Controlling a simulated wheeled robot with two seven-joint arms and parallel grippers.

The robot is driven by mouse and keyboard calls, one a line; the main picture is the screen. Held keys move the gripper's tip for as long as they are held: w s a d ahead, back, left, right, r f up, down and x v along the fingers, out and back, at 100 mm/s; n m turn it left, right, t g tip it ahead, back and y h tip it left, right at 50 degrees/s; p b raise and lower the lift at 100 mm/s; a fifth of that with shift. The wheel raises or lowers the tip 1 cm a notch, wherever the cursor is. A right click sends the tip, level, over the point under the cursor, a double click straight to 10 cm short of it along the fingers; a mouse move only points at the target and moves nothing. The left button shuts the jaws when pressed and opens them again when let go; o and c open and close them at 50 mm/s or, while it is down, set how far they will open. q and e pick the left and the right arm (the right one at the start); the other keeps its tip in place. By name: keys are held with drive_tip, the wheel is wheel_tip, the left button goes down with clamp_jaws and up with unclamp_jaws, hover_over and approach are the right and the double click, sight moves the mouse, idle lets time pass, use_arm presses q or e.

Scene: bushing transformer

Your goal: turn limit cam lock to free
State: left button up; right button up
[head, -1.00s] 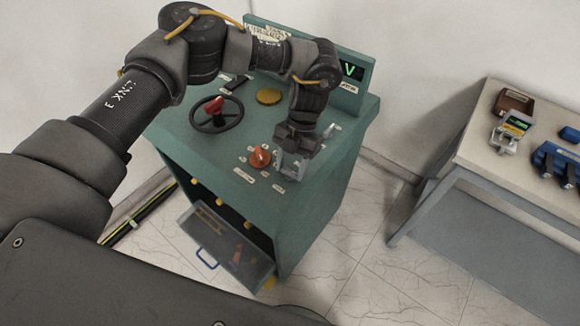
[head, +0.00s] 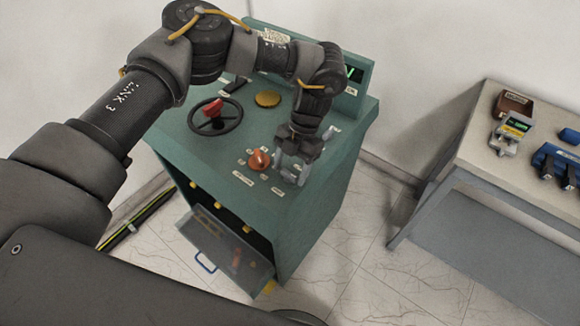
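The teal control cabinet (head: 175,135) stands in the middle of the head view. On its sloped top, near the front edge, is an orange knob (head: 258,159) with small white labels around it. I cannot read these labels, so I cannot tell which control is the limit cam lock. My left gripper (head: 290,174) points down at the cabinet top, just right of the orange knob. Its two fingers are apart. What lies between and beneath them is mostly hidden. My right gripper is not in view.
A black handwheel with a red part (head: 214,108) and a yellow round button (head: 267,98) sit on the cabinet top. An open drawer (head: 225,245) sticks out in front, below. A side table (head: 480,150) with devices stands right, with floor between.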

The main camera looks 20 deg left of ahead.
use_arm(q)
drive_tip(key=shift+o, duration=0.4)
drive_tip(key=shift+w+r, duration=0.1)
drive_tip(key=shift+r, duration=0.15)
drive_tip(key=b+v, duration=0.2)
drive_tip(key=v, duration=0.8)
drive_tip(key=shift+a, duration=0.1)
